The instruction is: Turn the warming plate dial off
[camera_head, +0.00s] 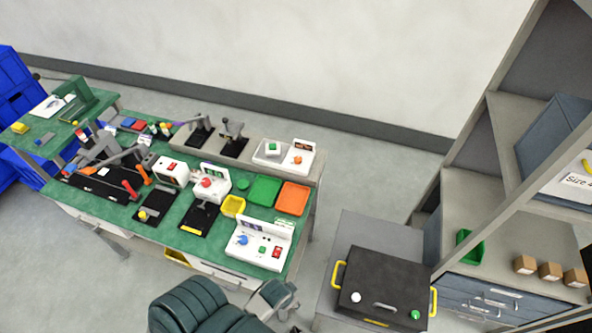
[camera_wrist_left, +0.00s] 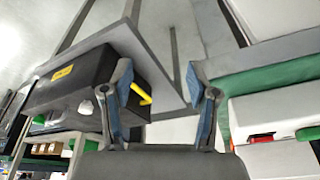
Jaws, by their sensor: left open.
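I cannot tell for sure which device is the warming plate. A white control box (camera_head: 258,245) with a blue knob (camera_head: 243,240) and red and green buttons stands at the bench's near right corner. A white device (camera_head: 215,183) with a red knob (camera_head: 207,183) stands farther back. My left gripper (camera_head: 284,302) is low in the head view, just off the bench's near right corner. In the wrist view its fingers (camera_wrist_left: 167,90) are apart and empty. My right gripper is not in view.
A black case (camera_head: 385,280) with yellow handles sits on a grey stand right of the bench; it also shows in the wrist view (camera_wrist_left: 80,85). Shelves (camera_head: 480,200) rise at the right. Green (camera_head: 264,190) and orange (camera_head: 293,198) trays lie on the bench. Floor shows between bench and stand.

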